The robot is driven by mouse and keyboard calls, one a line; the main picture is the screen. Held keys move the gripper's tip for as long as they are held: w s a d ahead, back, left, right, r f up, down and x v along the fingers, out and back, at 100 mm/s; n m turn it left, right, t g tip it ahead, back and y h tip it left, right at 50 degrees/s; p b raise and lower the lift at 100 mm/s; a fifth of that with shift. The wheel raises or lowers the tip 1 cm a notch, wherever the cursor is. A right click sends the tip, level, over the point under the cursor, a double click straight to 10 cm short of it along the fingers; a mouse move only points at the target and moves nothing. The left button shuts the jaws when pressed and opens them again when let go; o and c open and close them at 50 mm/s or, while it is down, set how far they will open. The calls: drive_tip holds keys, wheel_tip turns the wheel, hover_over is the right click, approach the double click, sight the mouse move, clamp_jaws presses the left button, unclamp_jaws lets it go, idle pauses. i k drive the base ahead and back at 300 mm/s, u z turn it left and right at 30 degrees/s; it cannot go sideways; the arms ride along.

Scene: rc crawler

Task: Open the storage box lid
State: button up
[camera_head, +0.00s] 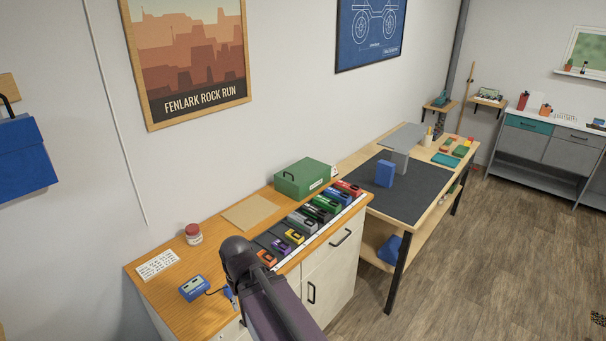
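My gripper's fingers do not show. Nothing of my arm touches the green box.
Several coloured cases (320,209) stand in a row just in front of the green box. A tan board (252,213), a red-lidded jar (193,234) and a blue device (194,288) lie to the left. A workbench with a dark mat (412,196) adjoins on the right.

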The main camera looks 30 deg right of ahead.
sight(300, 172)
drive_tip(key=z, duration=1.35)
drive_tip(key=i, duration=0.75)
drive_tip(key=u, duration=0.7)
